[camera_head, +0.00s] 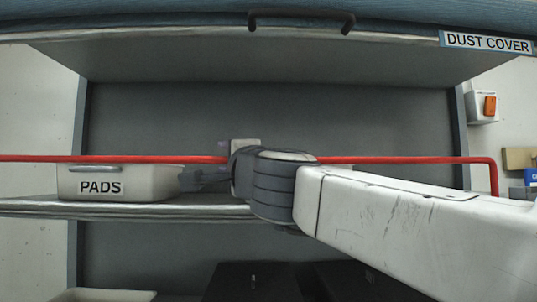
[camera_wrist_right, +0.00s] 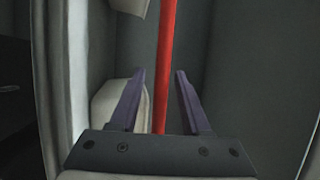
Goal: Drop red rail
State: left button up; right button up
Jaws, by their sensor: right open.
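The red rail (camera_head: 400,160) runs level across the front of the shelf unit and bends down at its right end. My right arm reaches in from the right, and its wrist hides part of the rail. My right gripper (camera_head: 190,179) points left at about the rail's height, in front of the PADS bin. In the right wrist view the red rail (camera_wrist_right: 166,60) passes between the two open fingers of the right gripper (camera_wrist_right: 160,85), with a gap on both sides. My left gripper is not in view.
The PADS bin (camera_head: 145,184) stands on the shelf (camera_head: 30,207) behind the rail. A raised cover (camera_head: 380,42) labelled DUST COVER hangs above, with a dark handle (camera_head: 300,17). Dark boxes (camera_head: 255,282) sit below. A switch box (camera_head: 483,106) is on the right wall.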

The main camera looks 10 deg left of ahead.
jog(key=shift+w+a, duration=0.2)
grip_shut()
dwell(1.4)
